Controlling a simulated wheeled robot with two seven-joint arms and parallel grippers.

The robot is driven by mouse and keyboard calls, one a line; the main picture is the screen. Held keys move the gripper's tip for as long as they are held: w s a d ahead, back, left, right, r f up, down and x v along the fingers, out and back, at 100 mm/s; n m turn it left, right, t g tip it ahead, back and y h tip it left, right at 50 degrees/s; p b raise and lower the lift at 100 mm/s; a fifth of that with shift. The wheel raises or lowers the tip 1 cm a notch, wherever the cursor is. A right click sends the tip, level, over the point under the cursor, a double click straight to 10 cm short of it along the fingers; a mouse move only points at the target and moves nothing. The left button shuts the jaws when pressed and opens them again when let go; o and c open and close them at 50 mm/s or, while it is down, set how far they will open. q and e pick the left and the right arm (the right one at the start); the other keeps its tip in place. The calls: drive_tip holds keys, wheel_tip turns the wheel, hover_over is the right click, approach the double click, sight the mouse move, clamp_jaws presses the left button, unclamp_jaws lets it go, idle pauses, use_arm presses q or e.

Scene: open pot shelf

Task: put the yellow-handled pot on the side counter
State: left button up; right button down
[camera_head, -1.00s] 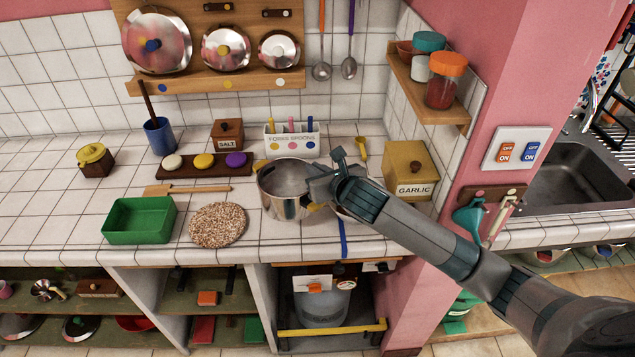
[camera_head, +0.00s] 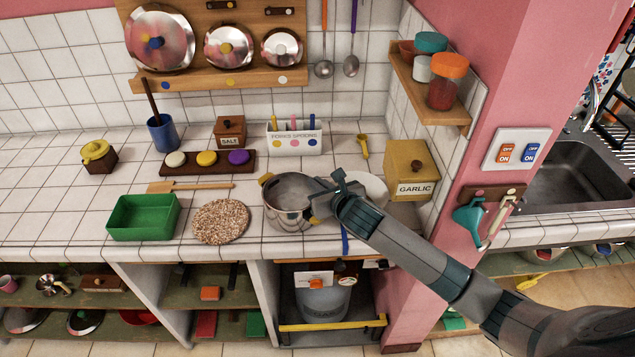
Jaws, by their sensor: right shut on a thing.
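The steel pot (camera_head: 287,205) with yellow handles is on or just above the white tiled counter (camera_head: 60,205), right of the round cork mat. One yellow handle (camera_head: 266,179) shows at its upper left. My right gripper (camera_head: 322,203) is at the pot's right side, shut on it, probably at the other handle, which it mostly hides. I cannot tell whether the pot's base touches the tiles. My left gripper is not in view.
A green tray (camera_head: 143,218) and a cork mat (camera_head: 220,221) lie left of the pot. A white plate (camera_head: 373,188) is partly hidden behind my arm. The garlic box (camera_head: 412,170) stands at right, below a small wall shelf (camera_head: 430,92).

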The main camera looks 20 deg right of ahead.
idle(0.3)
drive_tip(key=c, duration=1.9)
unclamp_jaws()
drive_tip(key=shift+f, duration=0.1)
drive_tip(key=shift+c, duration=0.2)
drive_tip(key=b+v, duration=0.2)
drive_tip(key=v, duration=1)
drive_tip(key=shift+b, duration=0.3)
